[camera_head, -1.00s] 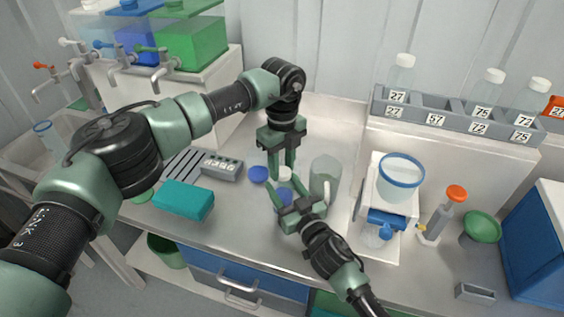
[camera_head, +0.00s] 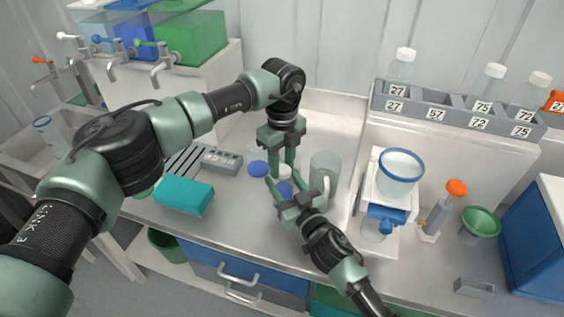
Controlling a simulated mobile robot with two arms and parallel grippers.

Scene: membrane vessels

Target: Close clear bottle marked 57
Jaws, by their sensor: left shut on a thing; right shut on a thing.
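My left gripper (camera_head: 283,165) points down over the middle of the worktop, its fingers at a small white round thing (camera_head: 285,170) that looks like a bottle cap. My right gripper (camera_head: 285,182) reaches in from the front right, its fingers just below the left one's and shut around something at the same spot. The clear bottle is hard to make out there, and its number 57 cannot be read. The rack (camera_head: 455,118) at the back right has a slot labelled 57, which looks empty.
Blue round lids (camera_head: 258,168) lie close to the grippers. A clear jug (camera_head: 325,172) stands just right of them. A teal block (camera_head: 183,197) and a grey switch box (camera_head: 218,160) are to the left.

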